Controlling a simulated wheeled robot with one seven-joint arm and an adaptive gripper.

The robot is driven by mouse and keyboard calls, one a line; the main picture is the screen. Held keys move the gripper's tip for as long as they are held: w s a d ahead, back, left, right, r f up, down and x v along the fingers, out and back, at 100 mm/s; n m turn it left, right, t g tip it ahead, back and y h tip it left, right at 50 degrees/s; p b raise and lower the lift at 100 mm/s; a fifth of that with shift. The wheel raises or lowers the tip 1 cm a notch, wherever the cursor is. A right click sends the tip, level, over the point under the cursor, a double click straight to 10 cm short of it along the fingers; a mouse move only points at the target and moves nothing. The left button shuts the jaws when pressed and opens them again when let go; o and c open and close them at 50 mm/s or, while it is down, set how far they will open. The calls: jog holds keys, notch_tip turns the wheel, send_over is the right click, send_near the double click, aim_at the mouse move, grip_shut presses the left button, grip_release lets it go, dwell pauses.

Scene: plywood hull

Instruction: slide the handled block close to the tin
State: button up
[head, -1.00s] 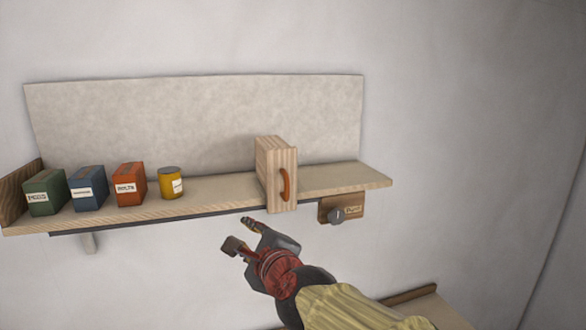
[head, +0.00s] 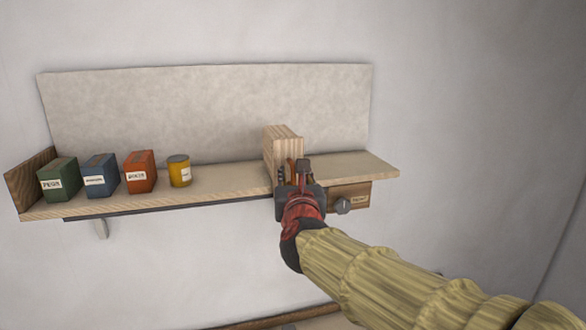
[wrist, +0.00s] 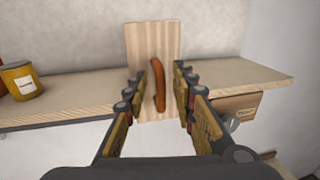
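The handled block (head: 283,143) is a pale wooden block standing upright on the shelf, with an orange-brown handle (wrist: 158,84) on its front face. The tin (head: 179,171) is yellow with a dark lid and a white label. It stands on the shelf left of the block, with bare shelf between them; its edge also shows in the wrist view (wrist: 20,82). My gripper (head: 293,170) is in front of the block. In the wrist view its fingers (wrist: 158,90) are open, one on each side of the handle, with gaps on both sides. In the head view my gripper hides the block's lower front.
Green (head: 59,180), blue (head: 100,176) and red (head: 141,172) boxes stand in a row left of the tin. The wooden shelf (head: 228,183) is clear between tin and block.

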jog(key=shift+w, duration=0.8)
jog(key=shift+c, duration=1.4)
jog(key=shift+a, duration=0.1)
jog(key=c, duration=0.4)
jog(key=shift+r, duration=0.2)
